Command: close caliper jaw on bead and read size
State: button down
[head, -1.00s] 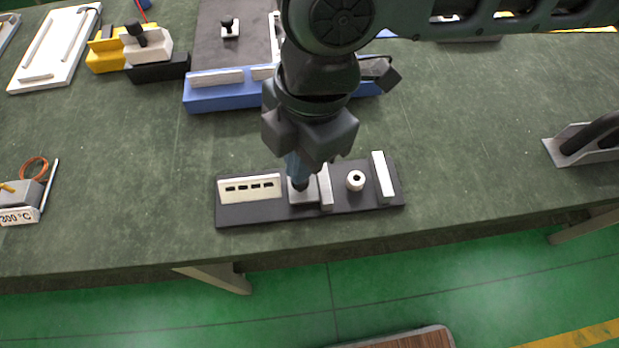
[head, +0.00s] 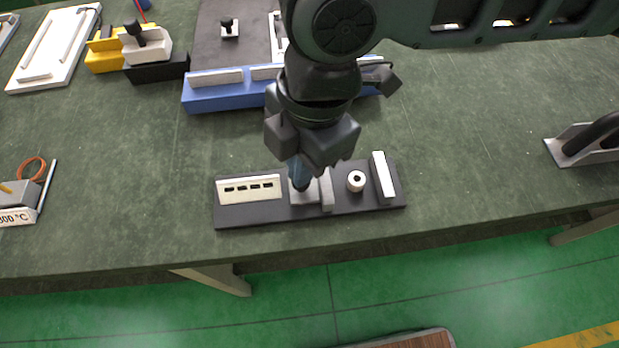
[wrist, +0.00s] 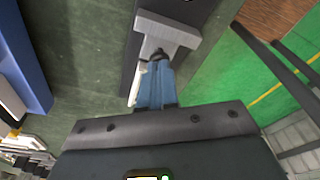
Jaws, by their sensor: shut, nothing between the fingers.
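The caliper's dark base plate (head: 260,213) lies near the table's front edge. A cream panel (head: 249,188) with several dark marks is at its left; I cannot read a size. The grey sliding jaw (head: 327,191) stands left of the white bead (head: 356,184), with a gap between them. The white fixed jaw (head: 384,177) stands right of the bead, also apart from it. My gripper (head: 301,186) is shut and empty, pointing down at the sliding jaw's carriage. In the wrist view, my fingertips (wrist: 160,62) are at the dark knob beside the sliding jaw (wrist: 167,28); contact is unclear.
A blue-fronted fixture (head: 222,95) stands behind the caliper, and a yellow and black clamp (head: 157,70) is at the back left. A 300 °C block (head: 17,205) sits at the left edge. A grey handled tool (head: 585,146) is at the right.

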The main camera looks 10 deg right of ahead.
jog(key=shift+s+d+f, duration=0.1)
jog(key=shift+d+f, duration=0.1)
jog(key=shift+d, duration=1)
jog(key=shift+s+d+f, duration=0.1)
jog(key=shift+d+f, duration=0.05)
jog(key=shift+d, duration=1)
dwell(1.6)
jog(key=shift+r, duration=0.1)
notch_tip(320, 180, up, 7)
jog(key=p, duration=0.6)
jog(key=shift+w+a+r, duration=0.1)
jog(key=shift+a, duration=0.05)
dwell(0.5)
